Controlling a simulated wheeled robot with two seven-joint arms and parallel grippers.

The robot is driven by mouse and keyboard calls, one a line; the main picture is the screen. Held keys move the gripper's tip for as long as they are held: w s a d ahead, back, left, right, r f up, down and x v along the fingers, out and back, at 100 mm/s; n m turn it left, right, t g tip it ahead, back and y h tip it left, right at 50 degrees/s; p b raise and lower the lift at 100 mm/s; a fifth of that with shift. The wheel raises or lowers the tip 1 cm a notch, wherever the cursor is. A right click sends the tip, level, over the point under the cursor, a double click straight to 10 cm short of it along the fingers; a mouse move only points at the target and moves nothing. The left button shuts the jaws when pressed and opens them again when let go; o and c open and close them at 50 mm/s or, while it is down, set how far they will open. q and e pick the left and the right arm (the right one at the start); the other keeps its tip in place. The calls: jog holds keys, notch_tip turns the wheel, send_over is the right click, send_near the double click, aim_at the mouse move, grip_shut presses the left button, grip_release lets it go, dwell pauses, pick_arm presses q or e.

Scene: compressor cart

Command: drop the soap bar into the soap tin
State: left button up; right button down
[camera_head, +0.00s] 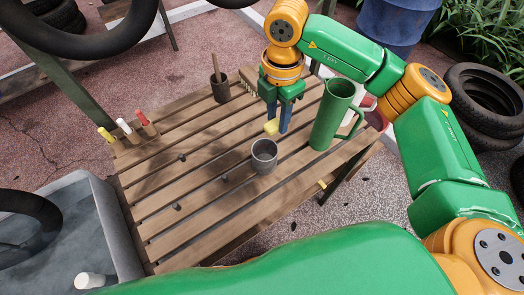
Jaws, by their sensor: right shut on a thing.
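The soap bar (271,127) is a small yellow block. My right gripper (277,125) comes down over the slatted wooden table with blue fingers and is shut on the soap bar at its fingertips. The soap tin appears to be the grey, open-topped round cup (264,164) on the table. The soap bar shows just behind and slightly right of the tin's rim in the picture, apart from it. The gripper hides part of the soap bar. My left gripper is not in view.
A tall green jug (330,118) stands close right of the gripper. A dark pot with a wooden handle (220,90) stands at the back. Several coloured sticks (125,130) sit at the table's left edge. The left slats (190,205) are mostly clear, with small dark pieces.

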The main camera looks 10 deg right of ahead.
notch_tip(320, 180, down, 5)
jog(key=b, duration=0.3)
jog(key=shift+s+a+r, duration=0.1)
jog(key=shift+a+r, duration=0.05)
jog(key=shift+r, duration=0.05)
jog(key=shift+f, duration=0.3)
jog(key=shift+r, duration=0.1)
jog(key=c, duration=0.5)
grip_release()
jog(key=shift+c, duration=0.2)
jog(key=shift+o, duration=0.4)
notch_tip(320, 180, up, 7)
jog(key=shift+r+b, duration=0.1)
jog(key=shift+b, duration=0.45)
